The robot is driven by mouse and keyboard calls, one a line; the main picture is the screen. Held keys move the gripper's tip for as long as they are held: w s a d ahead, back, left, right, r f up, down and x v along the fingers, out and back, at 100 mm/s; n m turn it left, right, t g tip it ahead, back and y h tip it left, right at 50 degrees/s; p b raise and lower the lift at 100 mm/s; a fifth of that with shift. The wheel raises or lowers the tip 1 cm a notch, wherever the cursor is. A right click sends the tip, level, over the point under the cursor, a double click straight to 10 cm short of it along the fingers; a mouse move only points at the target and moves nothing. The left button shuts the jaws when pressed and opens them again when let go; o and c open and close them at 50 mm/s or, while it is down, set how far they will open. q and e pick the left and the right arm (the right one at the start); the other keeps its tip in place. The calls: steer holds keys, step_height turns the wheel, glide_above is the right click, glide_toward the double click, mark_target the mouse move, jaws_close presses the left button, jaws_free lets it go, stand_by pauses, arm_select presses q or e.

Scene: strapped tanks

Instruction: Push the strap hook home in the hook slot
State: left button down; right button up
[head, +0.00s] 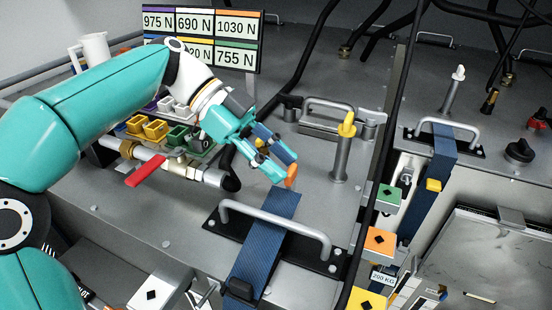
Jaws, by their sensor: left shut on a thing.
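My left gripper (275,160) comes in from the upper left. It is shut on a small piece with an orange end (291,176) and a dark blue part, which looks like the strap hook, largely hidden between the teal fingers. Just below the fingertips, a broad blue strap (265,245) runs down under a grey bar handle (275,222) on a black plate. I cannot tell whether the strap's upper end joins the held piece. I cannot make out the hook slot. My right gripper is not in view.
A post with a yellow tip (345,140) stands right of the gripper. A second blue strap (437,160) with a yellow piece lies further right. Behind the arm are a pipe with a red lever (146,170), coloured bins and a force-label board (235,50). Black cables cross the tank top.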

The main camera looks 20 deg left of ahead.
arm_select(q)
steer(key=shift+f+b, duration=1.6)
steer(key=c, duration=0.7)
jaws_free()
steer(key=shift+r, duration=0.1)
steer(key=v, duration=0.7)
steer(key=shift+a, duration=0.25)
